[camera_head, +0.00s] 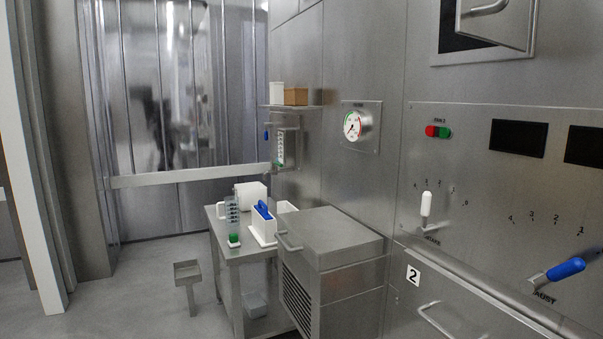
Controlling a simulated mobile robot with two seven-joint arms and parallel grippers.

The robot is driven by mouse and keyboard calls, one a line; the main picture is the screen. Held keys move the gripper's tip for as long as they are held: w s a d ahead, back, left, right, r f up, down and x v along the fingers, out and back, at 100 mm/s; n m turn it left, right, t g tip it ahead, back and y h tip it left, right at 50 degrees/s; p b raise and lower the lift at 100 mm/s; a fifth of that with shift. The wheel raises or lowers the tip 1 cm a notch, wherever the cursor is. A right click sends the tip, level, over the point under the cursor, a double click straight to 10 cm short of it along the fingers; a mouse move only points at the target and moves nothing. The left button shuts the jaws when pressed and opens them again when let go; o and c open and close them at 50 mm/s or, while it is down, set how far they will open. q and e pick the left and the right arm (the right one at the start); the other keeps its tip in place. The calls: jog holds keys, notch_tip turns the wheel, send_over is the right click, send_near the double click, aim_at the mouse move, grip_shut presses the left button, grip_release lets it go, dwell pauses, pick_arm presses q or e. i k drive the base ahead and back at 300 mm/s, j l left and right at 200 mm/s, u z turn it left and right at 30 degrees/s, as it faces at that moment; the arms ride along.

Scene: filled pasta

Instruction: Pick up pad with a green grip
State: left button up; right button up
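A small green object (234,240) stands near the front left of a metal table (215,232); it seems to have a white base and may be the pad with a green grip, but it is too small to be sure. A grey rack-like item (232,210) stands just behind it. To its right is a white block-shaped holder (262,228) with a blue handle (264,210) on top. Neither of my grippers shows in the head view.
A white roll or canister (250,195) is at the table's back. A steel cabinet (345,235) stands to the table's right. A small pedestal (187,270) stands on the floor to its left. A control panel with a white lever (426,205) and blue lever (566,268) fills the right. Floor at left is clear.

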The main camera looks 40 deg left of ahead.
aim_at(232, 242)
jog(key=u, duration=1.75)
